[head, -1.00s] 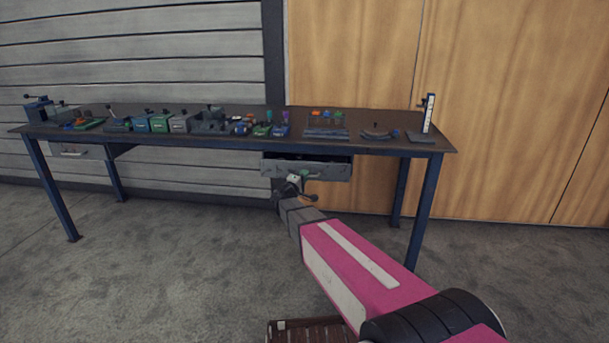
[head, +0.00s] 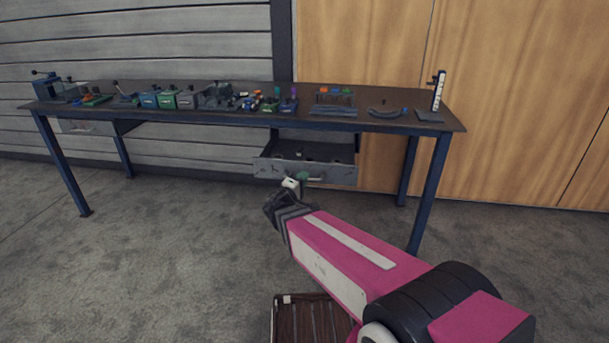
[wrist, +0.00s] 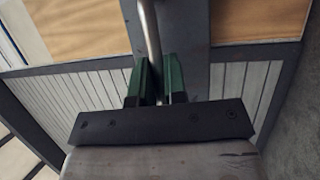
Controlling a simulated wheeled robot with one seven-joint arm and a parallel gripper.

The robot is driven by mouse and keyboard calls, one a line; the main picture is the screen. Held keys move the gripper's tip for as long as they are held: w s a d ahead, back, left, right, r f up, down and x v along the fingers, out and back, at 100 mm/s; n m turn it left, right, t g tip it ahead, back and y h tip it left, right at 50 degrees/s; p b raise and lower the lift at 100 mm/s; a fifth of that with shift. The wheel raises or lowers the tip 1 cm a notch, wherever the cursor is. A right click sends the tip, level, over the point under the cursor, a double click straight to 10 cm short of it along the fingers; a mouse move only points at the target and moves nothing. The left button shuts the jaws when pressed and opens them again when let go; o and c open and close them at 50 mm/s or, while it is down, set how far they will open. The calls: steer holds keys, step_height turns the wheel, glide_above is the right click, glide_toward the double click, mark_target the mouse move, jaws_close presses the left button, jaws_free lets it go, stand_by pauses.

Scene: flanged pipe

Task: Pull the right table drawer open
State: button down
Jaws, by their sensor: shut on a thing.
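The right table drawer (head: 264,170) hangs under the right half of the dark workbench and is pulled out, with its inside and some small items showing in the head view. My gripper (head: 303,177) is at the front of this drawer. In the wrist view, its two green fingers (wrist: 159,84) are shut on the metal bar of the drawer handle (wrist: 149,35). In the head view the handle (head: 317,179) shows as a pale bar on the drawer front. My wrist hides a little of the floor below the drawer.
The workbench (head: 220,117) carries a row of tools and small coloured parts, with an upright gauge (head: 439,90) at its right end. A shut left drawer (head: 87,127) is under its left end.

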steer(key=shift+s, duration=0.2)
steer(key=c, duration=1.2)
jaws_free()
steer(key=v, duration=1.1)
steer(key=shift+w, duration=0.1)
